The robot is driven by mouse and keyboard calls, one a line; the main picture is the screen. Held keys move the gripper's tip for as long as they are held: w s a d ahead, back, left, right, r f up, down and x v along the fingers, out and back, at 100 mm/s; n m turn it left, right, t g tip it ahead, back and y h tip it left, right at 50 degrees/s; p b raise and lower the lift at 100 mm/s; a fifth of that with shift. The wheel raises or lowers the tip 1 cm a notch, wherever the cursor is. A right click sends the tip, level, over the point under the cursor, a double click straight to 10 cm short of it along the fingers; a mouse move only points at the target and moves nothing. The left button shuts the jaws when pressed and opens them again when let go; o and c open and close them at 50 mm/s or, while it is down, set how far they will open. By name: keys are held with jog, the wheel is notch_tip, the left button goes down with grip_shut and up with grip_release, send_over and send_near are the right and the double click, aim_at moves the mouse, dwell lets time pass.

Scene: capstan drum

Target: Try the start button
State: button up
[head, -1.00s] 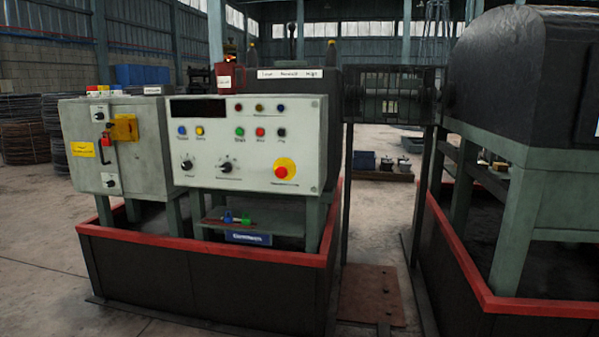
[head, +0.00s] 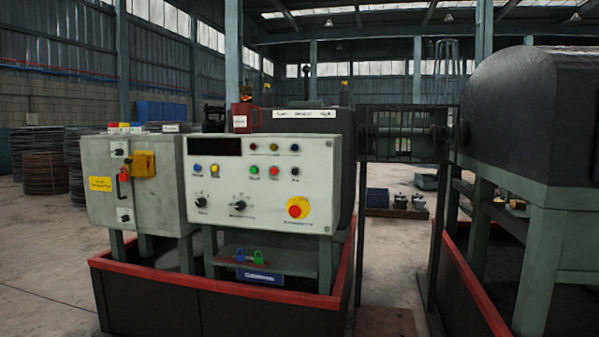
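The control panel (head: 225,220) is a pale upright face in the head view, left of centre. On it, a green button (head: 254,170) sits in the middle row with a small label under it that looks like "Start". A red button (head: 274,171) and a black one (head: 295,171) are to its right. Blue (head: 197,168) and yellow (head: 214,169) buttons are to its left. A red mushroom button (head: 295,210) on a yellow disc is at the lower right. The dark display (head: 214,146) is unlit. My gripper is not in view.
A grey switch box (head: 98,195) with a red handle and yellow plate stands left of the panel. A red-topped low barrier (head: 215,286) runs in front of both. The large dark drum housing (head: 540,110) is at right. Floor (head: 40,270) at left is clear.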

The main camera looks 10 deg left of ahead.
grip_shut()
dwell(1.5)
